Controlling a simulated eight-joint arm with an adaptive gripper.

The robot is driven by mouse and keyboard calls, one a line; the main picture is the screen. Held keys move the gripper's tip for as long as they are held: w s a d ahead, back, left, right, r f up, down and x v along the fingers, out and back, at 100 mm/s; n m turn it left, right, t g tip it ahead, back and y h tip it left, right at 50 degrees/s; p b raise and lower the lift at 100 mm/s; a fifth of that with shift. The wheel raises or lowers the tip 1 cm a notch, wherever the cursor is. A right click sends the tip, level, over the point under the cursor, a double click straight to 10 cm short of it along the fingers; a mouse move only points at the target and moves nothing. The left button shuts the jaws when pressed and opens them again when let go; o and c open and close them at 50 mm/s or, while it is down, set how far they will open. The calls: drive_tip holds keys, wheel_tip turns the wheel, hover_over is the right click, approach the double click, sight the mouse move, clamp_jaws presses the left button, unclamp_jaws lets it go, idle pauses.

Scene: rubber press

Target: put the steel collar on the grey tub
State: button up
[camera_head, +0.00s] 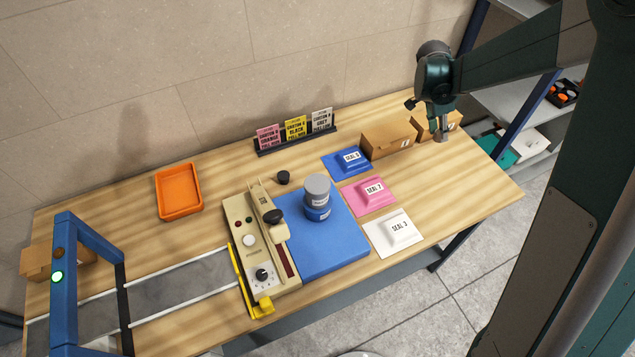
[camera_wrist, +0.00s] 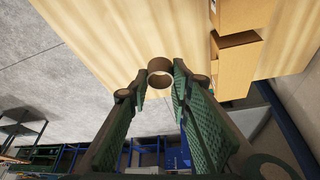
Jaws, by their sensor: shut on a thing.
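My gripper (camera_head: 436,122) is over the right end of the table, beside the cardboard boxes. It is shut on the steel collar (camera_head: 440,137), a short open ring. In the wrist view the collar (camera_wrist: 160,64) sits between the fingertips (camera_wrist: 158,82), above the wooden table. The grey tub (camera_head: 317,186) is a round grey piece standing on top of a blue round one (camera_head: 317,213) with a label. Both are upright on the blue mat (camera_head: 335,250) at the table's middle, well apart from my gripper, to its left and nearer the front.
A beige sealing machine (camera_head: 262,240) with a black-knobbed lever stands left of the mat. Blue, pink and white seal packets (camera_head: 395,228) lie to its right. Cardboard boxes (camera_head: 388,141), a card rack (camera_head: 296,140) and an orange tray (camera_head: 179,191) are farther back. A blue frame (camera_head: 67,280) stands front left.

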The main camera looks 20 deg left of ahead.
drive_tip(key=s+a+r+n, duration=0.1)
drive_tip(key=s+a+r, duration=0.25)
drive_tip(key=a, duration=0.25)
drive_tip(key=s+a+r, duration=0.2)
drive_tip(key=s+a, duration=0.3)
drive_tip(key=a, duration=0.2)
wheel_tip(320, 180, up, 9)
drive_tip(key=n+t, duration=0.1)
drive_tip(key=n, duration=0.1)
hover_over(322, 182)
drive_tip(key=shift+s+a+r+n+y, duration=0.15)
drive_tip(key=shift+s+a+n+y, duration=0.2)
drive_tip(key=shift+s+a, duration=0.3)
drive_tip(key=shift+w+f, duration=0.1)
drive_tip(key=shift+f, duration=2.85)
drive_tip(key=shift+f, duration=0.15)
drive_tip(key=shift+f+p, duration=0.4)
drive_tip(key=shift+f, duration=1.55)
drive_tip(key=shift+f, duration=0.15)
